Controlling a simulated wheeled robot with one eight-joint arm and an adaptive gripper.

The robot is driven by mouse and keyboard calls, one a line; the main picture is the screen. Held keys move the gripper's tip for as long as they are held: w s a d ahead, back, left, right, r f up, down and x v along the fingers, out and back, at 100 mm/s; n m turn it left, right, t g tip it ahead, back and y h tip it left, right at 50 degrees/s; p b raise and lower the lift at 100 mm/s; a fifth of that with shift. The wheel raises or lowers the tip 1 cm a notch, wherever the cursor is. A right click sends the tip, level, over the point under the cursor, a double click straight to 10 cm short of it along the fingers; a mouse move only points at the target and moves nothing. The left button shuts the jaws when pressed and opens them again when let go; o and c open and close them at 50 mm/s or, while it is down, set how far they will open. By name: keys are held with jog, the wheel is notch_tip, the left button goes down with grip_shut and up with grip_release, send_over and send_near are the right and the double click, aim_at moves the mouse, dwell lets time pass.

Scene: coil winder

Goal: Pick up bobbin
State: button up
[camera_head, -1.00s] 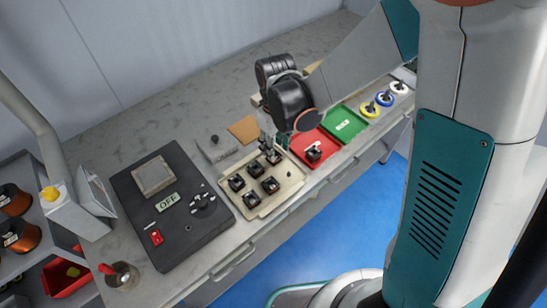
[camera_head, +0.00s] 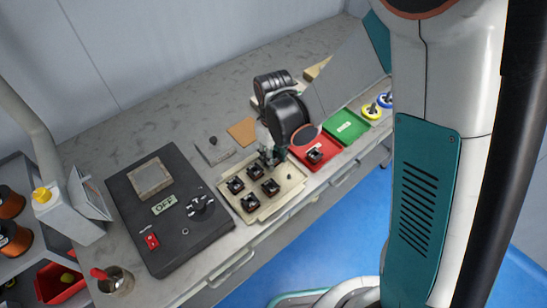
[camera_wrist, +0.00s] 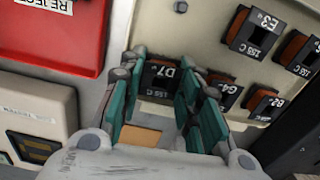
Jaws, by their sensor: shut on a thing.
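Several black bobbins with copper windings sit on a beige tray (camera_head: 290,195). My gripper (camera_head: 271,160) is down at the tray's far right corner, shut on the bobbin marked D7 (camera_wrist: 160,72). In the wrist view my gripper's (camera_wrist: 163,85) teal-sided fingers stand on either side of this bobbin. In the head view my gripper mostly hides it. I cannot tell whether it touches the tray. Beside it in the wrist view are the bobbins marked G4 (camera_wrist: 224,92), E3 (camera_wrist: 256,34) and B2 (camera_wrist: 264,103).
A red reject tray (camera_head: 301,146) holding a dark bobbin lies right of the beige tray, with a green tray (camera_head: 347,126) beyond. A black winder unit marked OFF (camera_head: 185,250) stands to the left. A tan mat (camera_head: 243,131) lies behind. The bench's back is mostly clear.

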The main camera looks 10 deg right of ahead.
notch_tip(320, 180, up, 20)
jog(key=p, duration=1.3)
jog(key=shift+p, duration=0.35)
